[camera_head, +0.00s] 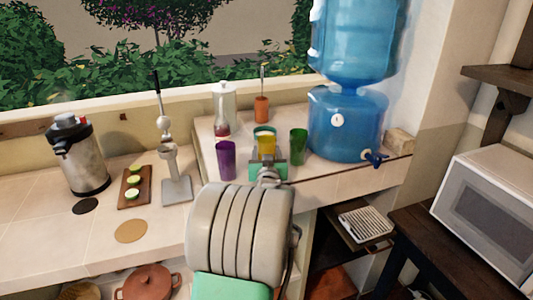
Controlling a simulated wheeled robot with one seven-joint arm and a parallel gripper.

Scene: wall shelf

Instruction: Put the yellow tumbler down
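The yellow tumbler (266,144) is on the raised tiled counter, between a purple tumbler (226,160) on its left and a green tumbler (298,146) on its right. My gripper (267,153) reaches in from the front, with its fingers at both sides of the yellow tumbler, and appears shut on it. The gripper body hides the tumbler's lower part, so I cannot tell whether its base touches the counter. A teal-rimmed vessel (264,130) shows just behind it, mostly hidden.
A large blue water dispenser (345,122) stands close on the right. A glass bottle (224,108) and an orange pot (261,109) stand behind. A grey press (175,175), a board with lime halves (136,202) and a steel urn (78,158) stand on the left counter.

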